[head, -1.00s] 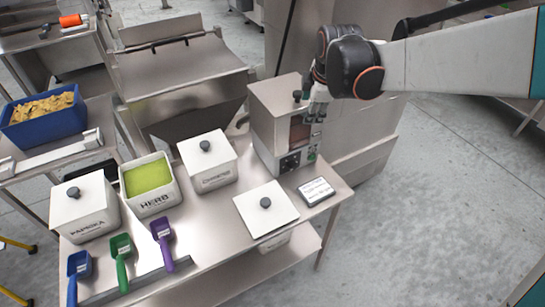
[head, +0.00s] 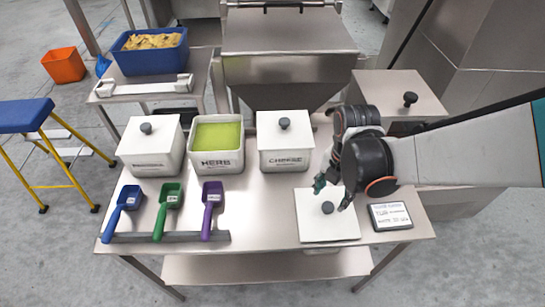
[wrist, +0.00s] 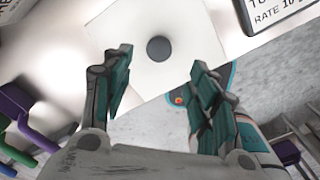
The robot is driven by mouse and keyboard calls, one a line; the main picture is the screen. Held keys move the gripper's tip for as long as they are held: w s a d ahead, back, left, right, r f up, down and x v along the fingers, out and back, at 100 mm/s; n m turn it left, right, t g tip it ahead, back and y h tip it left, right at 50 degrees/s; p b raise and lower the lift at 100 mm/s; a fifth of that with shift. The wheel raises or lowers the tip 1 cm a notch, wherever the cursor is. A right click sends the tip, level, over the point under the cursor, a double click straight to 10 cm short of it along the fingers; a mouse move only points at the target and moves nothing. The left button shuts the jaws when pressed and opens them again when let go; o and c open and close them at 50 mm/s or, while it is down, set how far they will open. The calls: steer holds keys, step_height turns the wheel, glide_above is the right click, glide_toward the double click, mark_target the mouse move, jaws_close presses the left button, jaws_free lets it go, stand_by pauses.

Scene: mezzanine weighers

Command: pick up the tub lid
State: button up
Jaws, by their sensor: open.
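The tub lid (head: 328,228) is a flat white square with a dark round knob (head: 327,208). It lies knob up near the table's front edge, at the right. My gripper (head: 333,193) is open and empty above it, its fingers pointing down. In the wrist view the lid (wrist: 185,35) lies turned at an angle, and its knob (wrist: 159,48) shows beyond and between the two spread fingers (wrist: 162,72). The herb tub (head: 217,164) stands lidless, with green contents showing.
Lidded white tubs stand left (head: 150,160) and right (head: 284,155) of the herb tub. Blue, green and purple scoops (head: 212,200) lie at the front left. A label display (head: 390,216) sits right of the lid, with a metal box (head: 400,95) behind it.

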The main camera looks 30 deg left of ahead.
mark_target(328, 206)
steer(key=f, duration=0.3)
steer(key=shift+w+a+b, duration=0.1)
steer(key=shift+w+b, duration=0.1)
steer(key=shift+b, duration=0.1)
steer(key=shift+f+b, duration=1.4)
steer(key=shift+f, duration=1.5)
steer(key=shift+r, duration=0.1)
steer(key=c, duration=1.2)
